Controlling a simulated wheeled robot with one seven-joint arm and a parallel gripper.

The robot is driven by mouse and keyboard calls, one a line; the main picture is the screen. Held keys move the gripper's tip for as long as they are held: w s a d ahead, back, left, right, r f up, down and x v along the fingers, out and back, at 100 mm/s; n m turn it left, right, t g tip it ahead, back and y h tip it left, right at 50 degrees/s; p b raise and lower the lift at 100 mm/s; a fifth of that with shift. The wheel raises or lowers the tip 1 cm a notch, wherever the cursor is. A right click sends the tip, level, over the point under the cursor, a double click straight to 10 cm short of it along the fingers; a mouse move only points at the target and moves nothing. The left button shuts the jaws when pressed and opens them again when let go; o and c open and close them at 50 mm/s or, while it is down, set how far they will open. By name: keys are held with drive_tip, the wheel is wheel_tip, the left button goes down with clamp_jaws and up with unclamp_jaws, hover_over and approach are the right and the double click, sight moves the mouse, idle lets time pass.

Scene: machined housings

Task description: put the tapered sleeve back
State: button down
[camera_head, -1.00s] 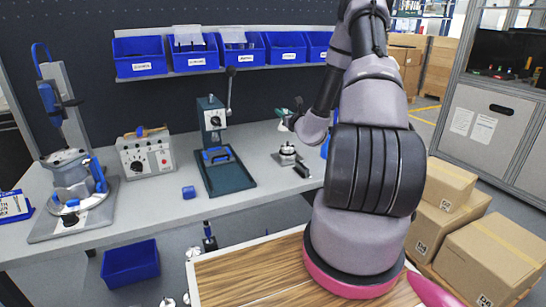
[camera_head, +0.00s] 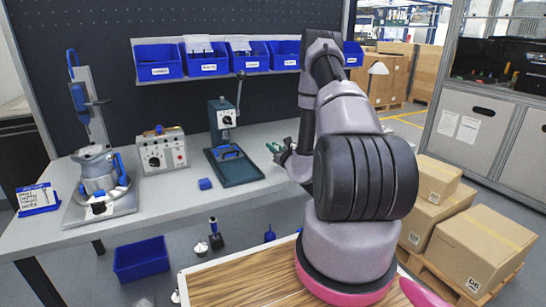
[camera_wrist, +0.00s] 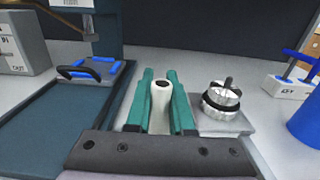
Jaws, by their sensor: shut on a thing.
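The tapered sleeve (camera_wrist: 161,108) is pale and hollow-topped, and stands between the green fingers of my gripper (camera_wrist: 160,88) in the wrist view. My gripper is shut on it. In the head view my gripper (camera_head: 276,149) is over the bench, right of the dark green press; the sleeve cannot be made out there. A round silver metal part (camera_wrist: 221,100) with a dark band and a central stem sits on a grey plate (camera_wrist: 215,125), right of the fingers and apart from the sleeve. My arm hides this part in the head view.
The green press (camera_head: 229,148) stands left of my gripper. A KEY-labelled block (camera_wrist: 288,88) and a blue container (camera_wrist: 306,126) are at the wrist view's right. Blue bins (camera_head: 205,58) hang behind.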

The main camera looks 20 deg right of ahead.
drive_tip(key=shift+f, duration=1.7)
drive_tip(key=shift+f, duration=0.15)
drive_tip(key=c, duration=0.8)
unclamp_jaws()
